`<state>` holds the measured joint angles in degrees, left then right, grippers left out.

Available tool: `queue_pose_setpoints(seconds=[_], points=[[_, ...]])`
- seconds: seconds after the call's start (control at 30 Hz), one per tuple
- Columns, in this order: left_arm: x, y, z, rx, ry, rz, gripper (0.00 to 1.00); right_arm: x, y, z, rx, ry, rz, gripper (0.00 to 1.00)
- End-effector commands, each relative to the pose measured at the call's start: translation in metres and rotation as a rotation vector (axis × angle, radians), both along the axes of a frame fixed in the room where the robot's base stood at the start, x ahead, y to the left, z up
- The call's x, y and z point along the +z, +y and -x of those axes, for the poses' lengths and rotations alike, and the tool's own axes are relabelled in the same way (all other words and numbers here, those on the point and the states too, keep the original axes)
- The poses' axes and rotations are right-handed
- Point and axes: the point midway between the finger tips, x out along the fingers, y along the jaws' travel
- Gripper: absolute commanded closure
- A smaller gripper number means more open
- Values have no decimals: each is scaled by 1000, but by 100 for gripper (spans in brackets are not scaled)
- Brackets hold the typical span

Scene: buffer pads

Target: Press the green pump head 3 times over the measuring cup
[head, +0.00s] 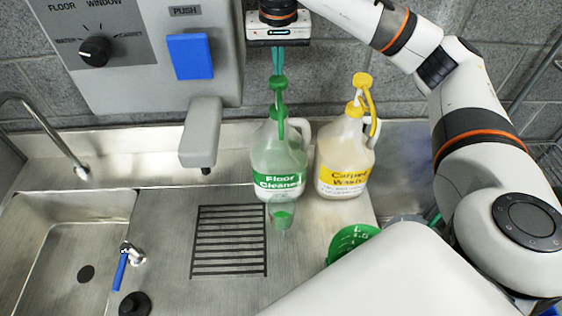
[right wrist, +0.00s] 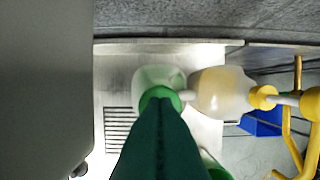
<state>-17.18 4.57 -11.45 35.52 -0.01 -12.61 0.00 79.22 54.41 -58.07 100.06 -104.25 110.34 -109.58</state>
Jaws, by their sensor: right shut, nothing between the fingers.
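The green pump head (head: 279,84) tops the Floor Cleaner jug (head: 272,160), which stands upright on the steel counter. My right gripper (head: 277,70) is shut with nothing between its fingers and sits right above the pump head. In the right wrist view its green fingers (right wrist: 160,125) point down over the jug (right wrist: 155,78) and cover most of the pump; I cannot tell whether they touch it. A small clear measuring cup (head: 282,218) with green in it is in front of the jug, below the pump's side. My left gripper is not in view.
A yellow-pump jug (head: 343,155) stands close on the right. A grey dispenser with a blue push plate (head: 190,56) and spout (head: 201,140) is on the left. A sink (head: 60,235), drain grate (head: 229,240) and green container (head: 350,240) are nearby.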

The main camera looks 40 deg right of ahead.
Motion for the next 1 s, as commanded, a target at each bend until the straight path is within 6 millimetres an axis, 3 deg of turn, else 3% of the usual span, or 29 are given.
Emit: queue_pose_setpoints(seconds=[1.0], points=[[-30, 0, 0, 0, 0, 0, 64, -44, 0, 1, 0, 6, 1, 100]])
